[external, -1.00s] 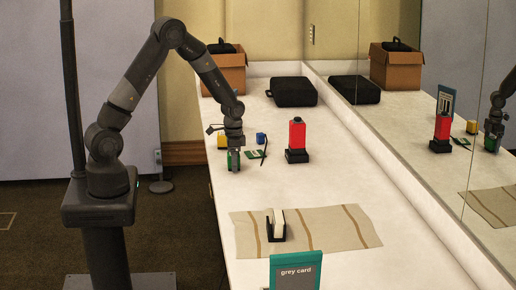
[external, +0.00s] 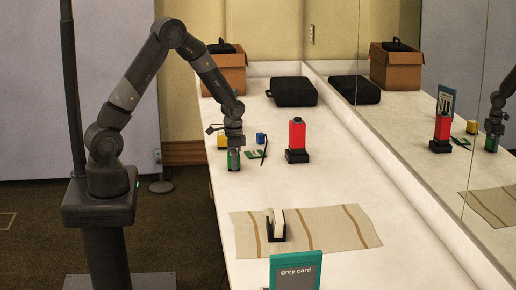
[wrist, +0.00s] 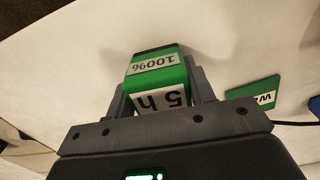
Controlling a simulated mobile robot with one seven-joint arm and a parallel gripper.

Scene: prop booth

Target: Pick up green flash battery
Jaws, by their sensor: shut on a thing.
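The green flash battery (wrist: 158,82) is a small green block with white labels reading "100%" and "5 h" in the wrist view. My gripper (wrist: 162,100) is shut on it, with one finger on each side. In the external view the green battery (external: 234,160) shows at the tip of my gripper (external: 234,152), near the left edge of the white counter. I cannot tell whether its lower end touches the counter.
A green card (external: 255,154), a blue block (external: 261,138) and a yellow block (external: 222,142) lie close by. A red device (external: 297,136) stands to the right on a black base. A beige cloth (external: 335,228) with a black holder (external: 276,232) lies nearer. A mirror (external: 440,60) lines the right side.

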